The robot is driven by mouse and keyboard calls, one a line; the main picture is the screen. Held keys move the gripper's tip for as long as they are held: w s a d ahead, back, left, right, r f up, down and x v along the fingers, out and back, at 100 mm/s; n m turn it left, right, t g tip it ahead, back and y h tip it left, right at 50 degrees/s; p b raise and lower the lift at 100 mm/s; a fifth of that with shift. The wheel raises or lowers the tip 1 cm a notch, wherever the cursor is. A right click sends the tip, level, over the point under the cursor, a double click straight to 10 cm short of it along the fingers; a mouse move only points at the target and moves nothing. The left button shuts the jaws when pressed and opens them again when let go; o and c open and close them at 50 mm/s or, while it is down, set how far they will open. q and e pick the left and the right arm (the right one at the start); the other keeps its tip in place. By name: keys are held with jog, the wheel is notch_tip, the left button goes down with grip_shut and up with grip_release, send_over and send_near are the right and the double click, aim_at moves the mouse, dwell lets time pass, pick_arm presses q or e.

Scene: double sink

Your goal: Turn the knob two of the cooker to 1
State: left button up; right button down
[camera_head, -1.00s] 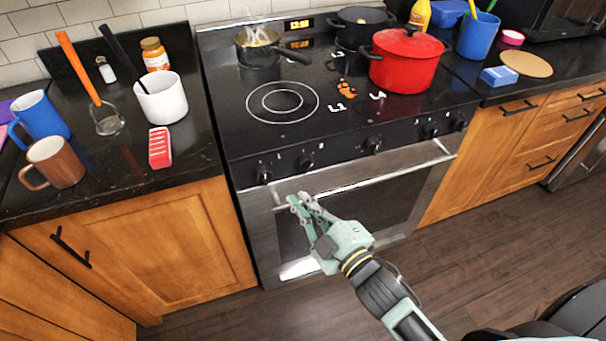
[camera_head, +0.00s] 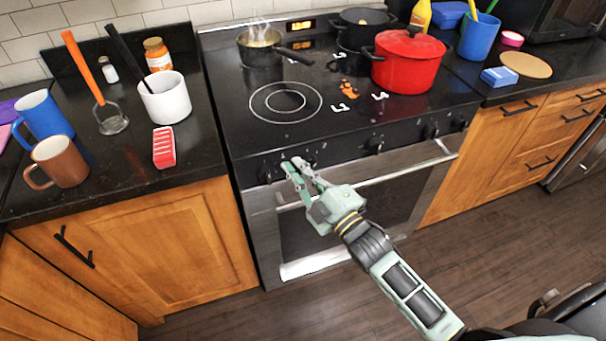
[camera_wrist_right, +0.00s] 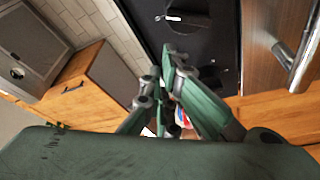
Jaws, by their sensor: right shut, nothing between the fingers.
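The cooker (camera_head: 335,150) has a black front panel with a row of dark knobs. The leftmost knob (camera_head: 266,177) is just left of my right gripper. The second knob (camera_head: 308,162) from the left is partly hidden behind the gripper's fingertips. My right gripper (camera_head: 293,164) is shut and empty, its tips close in front of the panel between these two knobs. I cannot tell whether they touch. In the right wrist view, the shut fingers (camera_wrist_right: 174,62) point at the dark panel. The knob markings are too small to read. My left gripper is out of view.
An oven handle (camera_head: 400,172) runs across below the knobs. A red pot (camera_head: 405,68), a steaming saucepan (camera_head: 258,50) and a black pot (camera_head: 360,28) stand on the hob. Mugs, a white pot and utensils crowd the left counter (camera_head: 190,155). The floor in front is clear.

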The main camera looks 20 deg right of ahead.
jog(key=shift+d+f, duration=0.3)
jog(key=shift+d, duration=0.2)
jog(key=shift+d+f, duration=0.25)
jog(key=shift+d, duration=0.25)
jog(key=shift+d+m, duration=0.25)
jog(key=shift+m, duration=0.15)
jog(key=shift+d+m+t+h+b, duration=0.2)
jog(key=shift+d+m+t+h, duration=0.15)
jog(key=shift+m, duration=0.7)
jog(key=shift+d+m+t+h+b, duration=0.15)
jog(key=shift+d+m+t+h, duration=0.15)
jog(key=shift+m, duration=0.7)
jog(key=shift+d+m+t+h+b, duration=0.25)
jog(key=shift+m+t+h, duration=0.1)
jog(key=shift+m, duration=0.7)
